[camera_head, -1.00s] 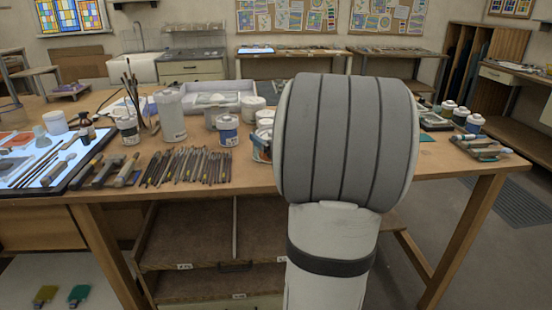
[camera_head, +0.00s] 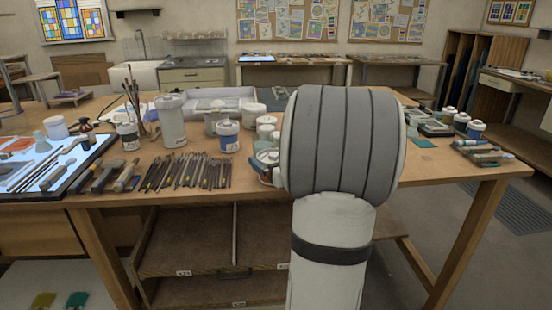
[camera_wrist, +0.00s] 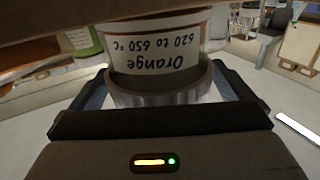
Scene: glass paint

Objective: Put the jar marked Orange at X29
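The jar marked Orange (camera_wrist: 160,60) is in the wrist view, its lettering upside down in the picture, with a ribbed grey lid toward my gripper. My gripper (camera_wrist: 160,95) has a finger on each side of the lid and appears shut on it. A brown surface hides the far end of the jar. In the head view my own arm hides the gripper and this jar. Below the tabletop is an open shelf unit with small labels; the left label (camera_head: 184,273) seems to read X29, but is too small to be sure.
The wooden worktable (camera_head: 330,192) carries brushes (camera_head: 187,172), several white jars, a white tray (camera_head: 215,94) and a lit panel (camera_head: 45,165). More jars (camera_head: 475,128) stand at right. The shelf compartments (camera_head: 190,245) below look empty where visible.

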